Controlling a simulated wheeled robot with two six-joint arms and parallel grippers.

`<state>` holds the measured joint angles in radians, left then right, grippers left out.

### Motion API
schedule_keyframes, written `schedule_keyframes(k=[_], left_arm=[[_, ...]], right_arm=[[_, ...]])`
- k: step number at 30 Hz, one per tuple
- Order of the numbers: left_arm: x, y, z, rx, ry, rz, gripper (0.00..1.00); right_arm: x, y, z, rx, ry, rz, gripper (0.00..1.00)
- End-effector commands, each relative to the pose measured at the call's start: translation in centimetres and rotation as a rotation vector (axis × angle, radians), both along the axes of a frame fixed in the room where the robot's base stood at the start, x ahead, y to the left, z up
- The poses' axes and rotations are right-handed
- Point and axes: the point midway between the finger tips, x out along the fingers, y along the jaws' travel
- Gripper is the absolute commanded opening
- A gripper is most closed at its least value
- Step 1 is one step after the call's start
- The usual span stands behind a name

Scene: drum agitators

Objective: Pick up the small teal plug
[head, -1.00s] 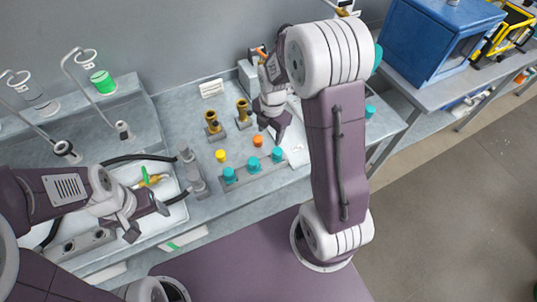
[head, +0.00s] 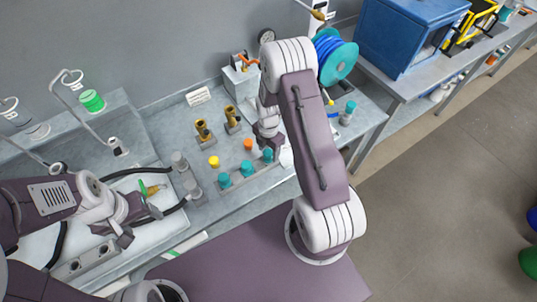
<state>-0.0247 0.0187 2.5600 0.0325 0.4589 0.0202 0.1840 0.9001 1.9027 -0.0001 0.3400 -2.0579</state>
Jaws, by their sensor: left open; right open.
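Three teal plugs stand in a row on a grey strip near the bench's front edge: a left one (head: 224,180), a middle one (head: 247,168) and a right one (head: 267,155). I cannot tell by size which is the small one. My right gripper (head: 270,142) is open, pointing down just behind the right plug. Its fingertips are small and partly hidden by my arm, so I cannot tell whether they touch it. My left gripper (head: 138,226) is open and empty over the white tray's right side, away from the plugs.
A yellow plug (head: 213,162) and an orange plug (head: 248,144) stand behind the teal row. Brass fittings (head: 202,131) stand farther back. Grey cylinders (head: 180,161) stand to the left. A blue hose reel (head: 336,57) and a teal-topped cylinder (head: 348,112) are at the right.

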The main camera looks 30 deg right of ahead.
Motion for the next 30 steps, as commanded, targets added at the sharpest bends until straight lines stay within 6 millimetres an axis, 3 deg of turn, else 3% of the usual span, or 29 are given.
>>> schedule_keyframes(k=[4,11,17,26,30], left_arm=[[0.0,0.0,0.5,0.0,0.0,0.0,0.67],[0.0,0.0,0.5,0.0,0.0,0.0,0.67],[0.0,0.0,0.4,0.0,0.0,0.0,0.67],[0.0,0.0,0.4,0.0,0.0,0.0,0.67],[0.0,0.0,-0.1,0.0,0.0,0.0,0.67]], right_arm=[[0.0,0.0,-1.7,0.0,0.001,0.0,0.57],[0.0,0.0,-2.0,0.0,-0.001,0.0,0.57],[0.0,0.0,-1.9,0.0,-0.001,-0.001,0.01],[0.1,0.0,-1.8,0.0,-0.002,-0.001,0.0],[0.2,-0.1,-0.7,0.0,-0.005,-0.001,0.0]])
